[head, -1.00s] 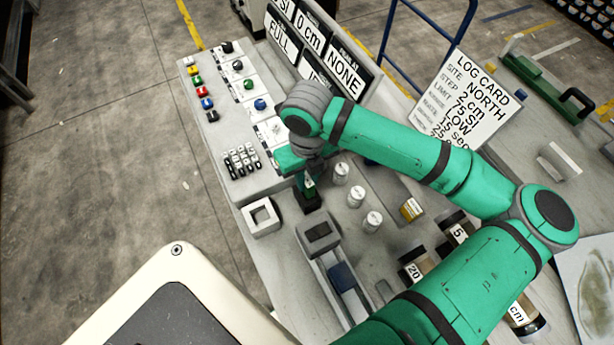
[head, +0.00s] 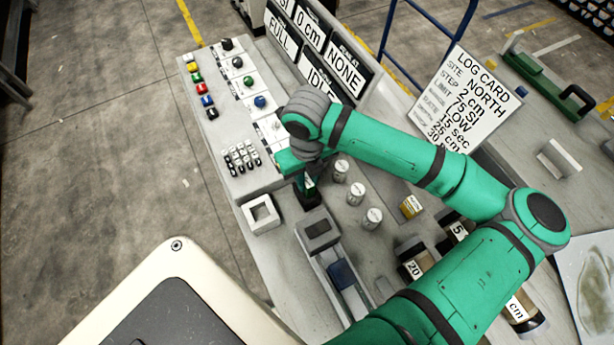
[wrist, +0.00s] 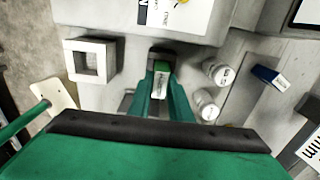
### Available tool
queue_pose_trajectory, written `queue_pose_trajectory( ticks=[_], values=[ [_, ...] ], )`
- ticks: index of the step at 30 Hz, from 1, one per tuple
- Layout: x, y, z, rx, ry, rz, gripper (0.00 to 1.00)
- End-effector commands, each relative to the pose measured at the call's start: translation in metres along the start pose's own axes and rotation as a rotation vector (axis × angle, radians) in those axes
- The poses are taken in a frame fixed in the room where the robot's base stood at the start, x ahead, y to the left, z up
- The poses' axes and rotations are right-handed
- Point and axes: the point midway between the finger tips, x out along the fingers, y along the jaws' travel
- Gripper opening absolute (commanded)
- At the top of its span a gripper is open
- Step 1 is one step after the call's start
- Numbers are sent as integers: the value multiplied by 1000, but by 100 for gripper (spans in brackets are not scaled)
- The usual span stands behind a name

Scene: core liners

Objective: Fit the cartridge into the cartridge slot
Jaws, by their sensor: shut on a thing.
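My gripper (head: 308,184) points down over the bench beside the control panel. It is shut on the cartridge (wrist: 161,82), which shows in the wrist view as a small block with a green top and a white label between the fingers. A dark block (head: 308,200) is right below the fingers in the head view. I cannot tell whether the cartridge is above it or inside it. A pale square frame with a square opening (head: 247,214) stands just left of the gripper, and also shows in the wrist view (wrist: 72,60). Which of these is the cartridge slot is unclear.
Several white canisters (head: 356,193) stand close to the right of the gripper. A yellow-labelled box (head: 411,206) and a blue box (wrist: 268,76) are farther right. A rail with a dark block (head: 317,232) lies in front. The button panel (head: 240,110) rises behind.

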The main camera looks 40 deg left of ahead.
Motion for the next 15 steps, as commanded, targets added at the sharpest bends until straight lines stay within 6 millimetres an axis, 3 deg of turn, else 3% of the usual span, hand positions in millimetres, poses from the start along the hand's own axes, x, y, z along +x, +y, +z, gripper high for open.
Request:
queue_pose_trajectory(
  ticks=[15],
  values=[
    [11, 0, 0, 0, 0, 1, 0]
  ],
)
